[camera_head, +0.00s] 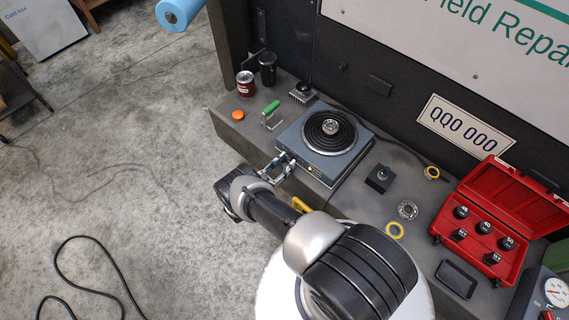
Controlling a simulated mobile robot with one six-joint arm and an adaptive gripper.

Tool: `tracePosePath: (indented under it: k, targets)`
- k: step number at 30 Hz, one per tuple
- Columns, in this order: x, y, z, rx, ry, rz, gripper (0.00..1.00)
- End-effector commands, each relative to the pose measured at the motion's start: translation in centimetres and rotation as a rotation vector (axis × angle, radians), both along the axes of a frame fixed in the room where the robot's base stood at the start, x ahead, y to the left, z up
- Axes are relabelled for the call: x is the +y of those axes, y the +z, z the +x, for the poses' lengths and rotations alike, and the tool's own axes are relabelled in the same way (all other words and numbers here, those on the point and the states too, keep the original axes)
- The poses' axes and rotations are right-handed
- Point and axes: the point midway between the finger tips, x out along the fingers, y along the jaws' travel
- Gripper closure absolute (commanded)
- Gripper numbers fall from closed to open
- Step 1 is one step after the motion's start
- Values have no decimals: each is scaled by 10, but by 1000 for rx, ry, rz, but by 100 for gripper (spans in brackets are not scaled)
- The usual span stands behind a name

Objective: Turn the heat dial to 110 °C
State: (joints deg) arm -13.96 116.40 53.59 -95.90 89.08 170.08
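A blue-grey heater (349,158) with a round black ribbed top stands on the dark bench. A shiny round metal part (330,127) sits at the middle of its top. My gripper (284,162) is at the heater's front face, near its left end. Its grey fingers point towards that face, and I cannot tell whether they touch it. The heat dial cannot be made out, and its setting cannot be read. The fingers are too small in the picture to show whether they are apart or closed on something.

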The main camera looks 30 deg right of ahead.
Motion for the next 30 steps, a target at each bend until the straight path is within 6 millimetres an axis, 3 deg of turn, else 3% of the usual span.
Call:
tracePosePath:
  k: [5,17,30]
  targets:
    - [0,0,0,0,0,1,54]
    - [5,-1,-1,2,3,2,54]
    - [85,-1,-30,1,6,2,54]
